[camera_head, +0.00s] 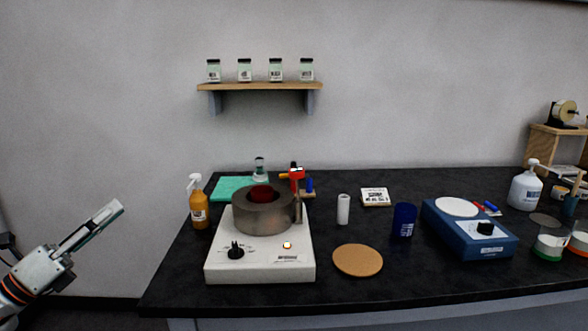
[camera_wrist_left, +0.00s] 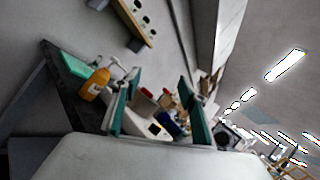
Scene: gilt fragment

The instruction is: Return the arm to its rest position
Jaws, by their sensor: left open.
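My left gripper (camera_head: 112,212) is raised in free air at the left of the head view, left of the black bench (camera_head: 330,285). It points up and to the right and holds nothing. In the left wrist view the two green-lined fingers of this gripper (camera_wrist_left: 157,90) stand wide apart, with only the distant bench things showing between them. My right gripper is not in view.
Nearest the gripper on the bench are an orange pump bottle (camera_head: 199,205) and a white heating unit (camera_head: 259,262) bearing a grey ring (camera_head: 262,219). A cork disc (camera_head: 358,260) and a blue device (camera_head: 466,232) are farther right. A jar shelf (camera_head: 259,87) hangs on the wall.

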